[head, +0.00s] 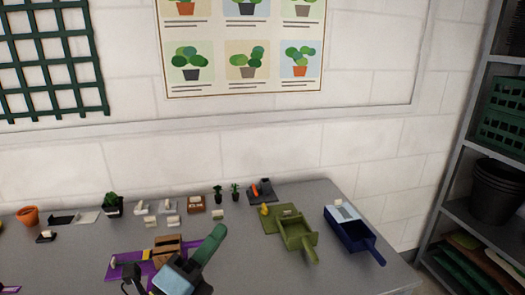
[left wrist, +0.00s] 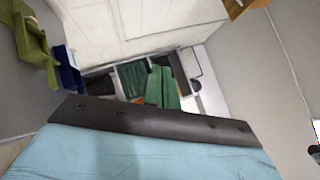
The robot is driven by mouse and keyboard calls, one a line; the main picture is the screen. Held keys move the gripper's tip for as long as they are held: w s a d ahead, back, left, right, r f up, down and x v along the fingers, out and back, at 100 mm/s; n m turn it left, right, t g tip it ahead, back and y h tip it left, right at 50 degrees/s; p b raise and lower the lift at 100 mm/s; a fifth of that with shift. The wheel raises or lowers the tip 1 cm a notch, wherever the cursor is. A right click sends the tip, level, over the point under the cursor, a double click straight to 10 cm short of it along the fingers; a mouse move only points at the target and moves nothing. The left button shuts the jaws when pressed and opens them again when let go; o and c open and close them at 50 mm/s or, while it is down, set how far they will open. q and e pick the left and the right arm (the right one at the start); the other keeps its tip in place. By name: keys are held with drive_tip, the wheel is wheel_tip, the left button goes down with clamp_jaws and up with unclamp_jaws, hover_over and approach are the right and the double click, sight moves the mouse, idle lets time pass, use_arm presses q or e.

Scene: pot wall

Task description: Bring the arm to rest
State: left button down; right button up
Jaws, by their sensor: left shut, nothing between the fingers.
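My left gripper (head: 212,242) shows in the head view at the lower middle, with green fingers and a light blue wrist body. Its fingers are together and hold nothing. They point up and to the right over the grey table (head: 330,274). In the left wrist view the green fingers (left wrist: 162,90) also lie together, with nothing between them. A cardboard-brown box (head: 167,248) with a dark band sits on a purple mat (head: 124,266) just left of the gripper, which partly hides the mat. My right gripper is not seen.
A green scoop-like tray (head: 293,236) and a dark blue one (head: 352,236) stand right of the gripper. Small potted plants (head: 113,203), an orange pot (head: 28,215) and several small items line the back by the wall. A shelf (head: 452,205) stands at right. The table's front right is bare.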

use_arm(q)
drive_tip(key=s+a+f+n+g+y, duration=0.3)
drive_tip(key=a+f+n+g+y, duration=0.2)
drive_tip(key=a+f+n+y, duration=1.15)
drive_tip(key=s+d+f+n+g+h, duration=0.1)
drive_tip(key=s+f+n+g+h, duration=0.1)
drive_tip(key=s+f+n+g, duration=0.5)
drive_tip(key=s+d+f+n+g+h, duration=0.2)
drive_tip(key=s+f+n+g+h, duration=0.15)
drive_tip(key=s, duration=0.85)
wheel_tip(320, 180, down, 23)
drive_tip(key=s+a+f+g+y, duration=0.1)
drive_tip(key=s+a+f+g, duration=0.1)
drive_tip(key=s+f, duration=1.4)
drive_tip(key=shift+s+a+m, duration=0.3)
drive_tip(key=shift+s+a, duration=0.3)
drive_tip(key=shift+a, duration=0.05)
